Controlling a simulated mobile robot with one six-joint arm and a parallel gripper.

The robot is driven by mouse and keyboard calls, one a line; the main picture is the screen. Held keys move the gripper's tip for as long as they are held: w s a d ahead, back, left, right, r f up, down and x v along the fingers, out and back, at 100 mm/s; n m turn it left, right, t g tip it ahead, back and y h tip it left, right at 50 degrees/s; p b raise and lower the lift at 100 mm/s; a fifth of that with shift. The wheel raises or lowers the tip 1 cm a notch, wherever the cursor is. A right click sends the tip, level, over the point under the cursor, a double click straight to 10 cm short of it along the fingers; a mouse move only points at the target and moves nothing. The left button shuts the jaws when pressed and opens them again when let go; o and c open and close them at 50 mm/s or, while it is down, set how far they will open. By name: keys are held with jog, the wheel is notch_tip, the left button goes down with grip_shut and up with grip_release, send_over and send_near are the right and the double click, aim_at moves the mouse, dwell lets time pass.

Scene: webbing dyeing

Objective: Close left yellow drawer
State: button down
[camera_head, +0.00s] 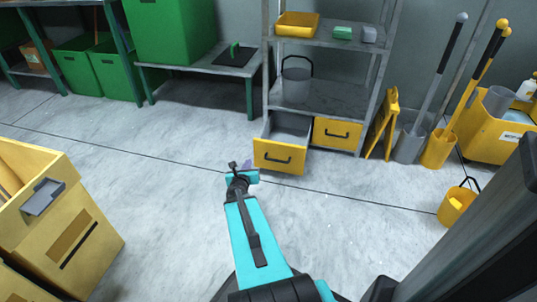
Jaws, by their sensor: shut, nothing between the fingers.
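The left yellow drawer (279,157) is at the bottom of the grey shelf unit, in the upper middle of the head view. It stands pulled out, and its grey inside shows empty. It has a dark handle on its front. The right yellow drawer (337,133) beside it sits flush in the unit. My gripper (234,166) is at the end of my turquoise arm, just left of and in front of the left drawer's front in the picture. It looks small and dark, is shut and holds nothing. I cannot tell whether it touches the drawer.
The grey shelf unit (326,96) holds a grey bucket (296,85) and a yellow tray (297,25). A folded yellow sign (382,125) leans at its right. A yellow bin (55,220) stands at left, a small yellow bucket (457,205) at right. The floor between is clear.

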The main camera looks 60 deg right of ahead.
jog(key=s+d+m+g+h, duration=0.1)
jog(key=s+d+m+g, duration=0.1)
jog(key=s+d+m, duration=0.2)
jog(key=shift+s+r+h+b, duration=0.3)
jog(key=shift+s+r, duration=0.05)
jog(key=shift+r, duration=0.05)
jog(key=b, duration=0.3)
send_near(272, 144)
jog(key=x, duration=0.4)
jog(key=shift+w+d+f, duration=0.1)
jog(key=shift+d+f, duration=0.05)
jog(key=shift+f, duration=0.15)
jog(key=shift+w+d+r+b, duration=0.1)
jog(key=shift+w+d+b, duration=0.2)
jog(key=shift+d, duration=0.45)
jog(key=shift+s, duration=0.1)
